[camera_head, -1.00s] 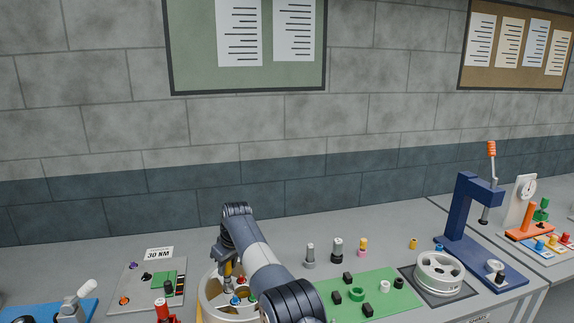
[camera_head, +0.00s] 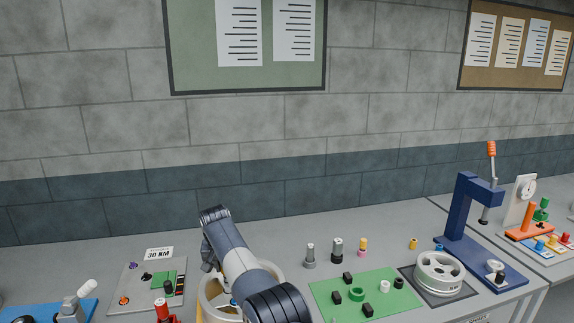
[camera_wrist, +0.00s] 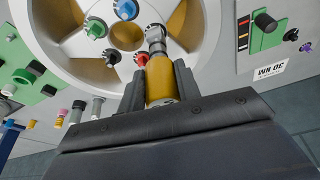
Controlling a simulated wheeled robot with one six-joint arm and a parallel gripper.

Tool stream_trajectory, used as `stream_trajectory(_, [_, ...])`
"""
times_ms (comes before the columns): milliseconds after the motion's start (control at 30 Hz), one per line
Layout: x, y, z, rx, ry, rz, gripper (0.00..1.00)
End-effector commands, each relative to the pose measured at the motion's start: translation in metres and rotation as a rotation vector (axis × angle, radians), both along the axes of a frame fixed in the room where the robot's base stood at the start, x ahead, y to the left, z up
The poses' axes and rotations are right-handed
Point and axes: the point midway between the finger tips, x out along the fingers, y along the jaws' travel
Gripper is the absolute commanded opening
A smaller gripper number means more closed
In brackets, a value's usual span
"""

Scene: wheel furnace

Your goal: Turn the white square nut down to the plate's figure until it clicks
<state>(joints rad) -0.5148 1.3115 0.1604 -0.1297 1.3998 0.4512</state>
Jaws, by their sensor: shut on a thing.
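In the wrist view my gripper (camera_wrist: 160,80) is shut on a yellow-handled tool (camera_wrist: 163,84) with a grey socket end (camera_wrist: 155,38). The socket end is at the wheel (camera_wrist: 62,62), near its hub. A green nut (camera_wrist: 96,27), a blue nut (camera_wrist: 126,9) and a red nut (camera_wrist: 141,59) show around the hub. I do not see a white square nut; the socket may cover it, but I cannot tell. The plate (camera_wrist: 270,69) reads 30 NM, upside down here; it also shows in the head view (camera_head: 158,254). There my arm hides the gripper, tool and most of the wheel (camera_head: 208,301).
A grey panel (camera_head: 133,276) with knobs and a colour scale lies left of the wheel. To the right are upright sockets (camera_head: 310,256), a green mat (camera_head: 325,291) with small parts, a second white wheel (camera_head: 440,268) and a blue press (camera_head: 466,215).

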Motion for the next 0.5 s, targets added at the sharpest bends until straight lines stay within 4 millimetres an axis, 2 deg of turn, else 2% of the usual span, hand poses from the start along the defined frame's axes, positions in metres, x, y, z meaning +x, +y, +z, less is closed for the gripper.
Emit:
stream_trajectory(67, [-0.0002, -0.0001, -0.0006, 0.0, 0.002, 0.0, 0.0])
stream_trajectory(100, [-0.0003, -0.0001, -0.0006, 0.0, 0.002, 0.001, 0.32])
stream_trajectory(400, [-0.0002, 0.0, -0.0004, 0.0, 0.001, 0.002, 0.57])
stream_trajectory(500, [-0.0001, 0.0, -0.0003, 0.0, 0.001, 0.003, 0.57])
